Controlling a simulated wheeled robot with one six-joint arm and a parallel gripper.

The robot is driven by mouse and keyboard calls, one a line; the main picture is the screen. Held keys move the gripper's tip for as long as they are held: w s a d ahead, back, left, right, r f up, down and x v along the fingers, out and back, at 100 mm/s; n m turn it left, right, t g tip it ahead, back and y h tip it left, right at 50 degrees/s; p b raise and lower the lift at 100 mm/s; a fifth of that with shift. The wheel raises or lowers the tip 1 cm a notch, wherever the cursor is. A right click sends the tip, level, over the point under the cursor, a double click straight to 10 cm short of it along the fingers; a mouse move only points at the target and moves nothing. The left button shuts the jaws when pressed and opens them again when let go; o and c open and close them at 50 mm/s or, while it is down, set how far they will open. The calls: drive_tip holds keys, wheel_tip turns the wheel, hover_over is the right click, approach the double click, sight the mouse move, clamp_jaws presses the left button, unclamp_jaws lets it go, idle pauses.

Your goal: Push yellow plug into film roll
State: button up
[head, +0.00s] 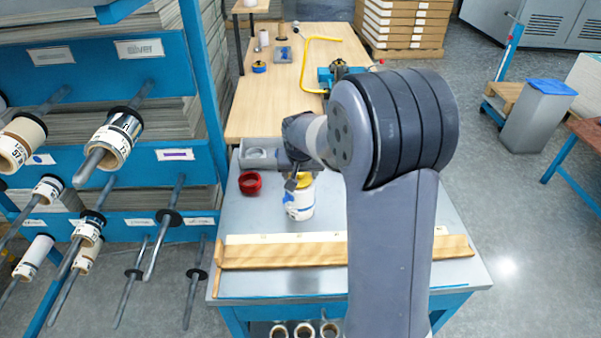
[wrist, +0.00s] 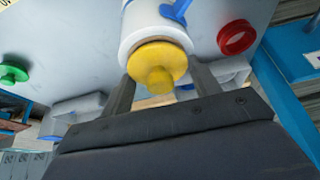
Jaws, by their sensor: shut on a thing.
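The white film roll (head: 299,209) stands upright on the grey bench top, with blue marks on its side. The yellow plug (head: 304,181) is at its upper end. In the wrist view the plug (wrist: 157,67) has a wide flange and a round knob, lined up with the end of the roll (wrist: 150,30). A brown core edge shows beside the flange; how deep the plug sits is hidden. My gripper (wrist: 163,88) has one finger on each side of the plug and is shut on it. In the head view my arm partly hides the gripper (head: 293,182).
A red plug (head: 250,183) lies left of the roll, near a grey tray (head: 261,152). A wooden rail (head: 330,253) crosses the bench front. A green plug (wrist: 12,75) shows in the wrist view. A blue rack (head: 160,72) with rolls on rods stands left.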

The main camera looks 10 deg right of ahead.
drive_tip(key=o, duration=1)
drive_tip(key=shift+s+a+f, duration=0.1)
drive_tip(key=shift+s+f, duration=0.25)
drive_tip(key=shift+f, duration=0.4)
drive_tip(key=shift+r, duration=0.1)
drive_tip(key=v, duration=0.4)
drive_tip(key=w+v, duration=0.1)
drive_tip(key=v, duration=0.6)
drive_tip(key=shift+r, duration=0.6)
drive_tip(key=x, duration=0.7)
drive_tip(key=s+x, duration=0.1)
drive_tip(key=x, duration=0.3)
drive_tip(key=shift+w+f, duration=0.2)
drive_tip(key=shift+f, duration=0.3)
drive_tip(key=shift+s+r+p, duration=0.1)
drive_tip(key=shift+r+p, duration=0.45)
drive_tip(key=shift+w+r, duration=0.2)
drive_tip(key=shift+r, duration=0.05)
